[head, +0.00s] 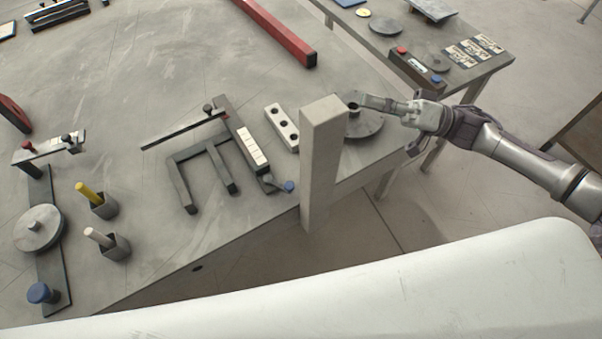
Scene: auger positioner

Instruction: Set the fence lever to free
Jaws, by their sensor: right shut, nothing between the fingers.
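A dark rail (229,118) with a white marked scale (252,148) stands on the grey table. A short lever with a blue knob (289,186) sits at its near end, by the table edge. No label shows whether it is set to free. My right gripper (358,101) is shut and empty, its fingers pointing left. It is above a round grey disc (366,127), up and to the right of the lever and apart from it. My left gripper is out of view.
A tall grey square post (324,165) stands between the lever and my right gripper. Two cups (104,206) stand at left.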

